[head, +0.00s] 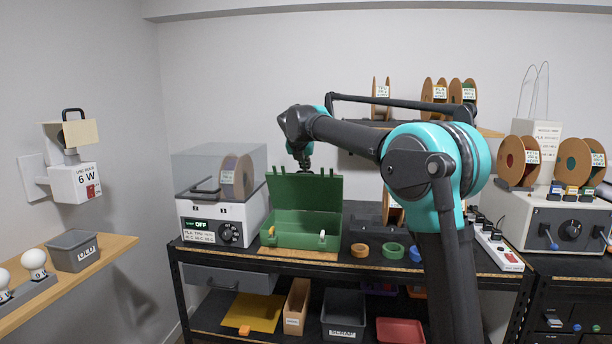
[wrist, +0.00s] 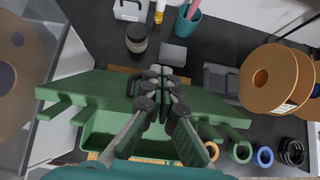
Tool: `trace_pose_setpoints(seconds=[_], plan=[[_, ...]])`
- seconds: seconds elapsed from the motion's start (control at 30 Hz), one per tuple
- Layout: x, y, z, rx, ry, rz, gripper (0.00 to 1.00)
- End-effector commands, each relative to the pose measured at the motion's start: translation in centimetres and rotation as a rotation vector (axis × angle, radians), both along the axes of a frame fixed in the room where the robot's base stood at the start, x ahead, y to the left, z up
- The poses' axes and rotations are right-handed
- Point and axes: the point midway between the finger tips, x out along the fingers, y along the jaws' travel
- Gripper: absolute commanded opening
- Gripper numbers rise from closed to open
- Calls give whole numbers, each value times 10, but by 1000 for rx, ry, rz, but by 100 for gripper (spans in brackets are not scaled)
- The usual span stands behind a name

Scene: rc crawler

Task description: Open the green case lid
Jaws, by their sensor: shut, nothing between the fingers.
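The green case (head: 300,224) sits on the black bench, and its lid (head: 305,188) stands raised, roughly upright, at the back. The open front shows the inside of the case, with a yellow latch at the left and a white one at the right. My gripper (head: 304,166) is at the top edge of the lid, near its middle. In the wrist view, my gripper (wrist: 163,82) has its fingers together and empty, over the lid (wrist: 95,92). Whether the fingers touch the lid, I cannot tell.
A dryer box (head: 220,213) with a spool stands close at the left of the case. Tape rolls (head: 392,249) lie to its right. In the wrist view, a teal cup (wrist: 187,22) and a dark jar (wrist: 136,38) stand behind the lid. Large spools (wrist: 272,80) are at the right.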

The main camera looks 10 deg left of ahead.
Motion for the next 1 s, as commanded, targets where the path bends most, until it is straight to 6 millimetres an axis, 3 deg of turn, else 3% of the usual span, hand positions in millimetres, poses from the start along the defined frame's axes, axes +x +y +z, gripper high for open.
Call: trace_pose_setpoints(seconds=[0.5, 1.0], plan=[[69, -3, 8, 1, -1, -2, 0], [75, -3, 8, 0, -2, -1, 0]])
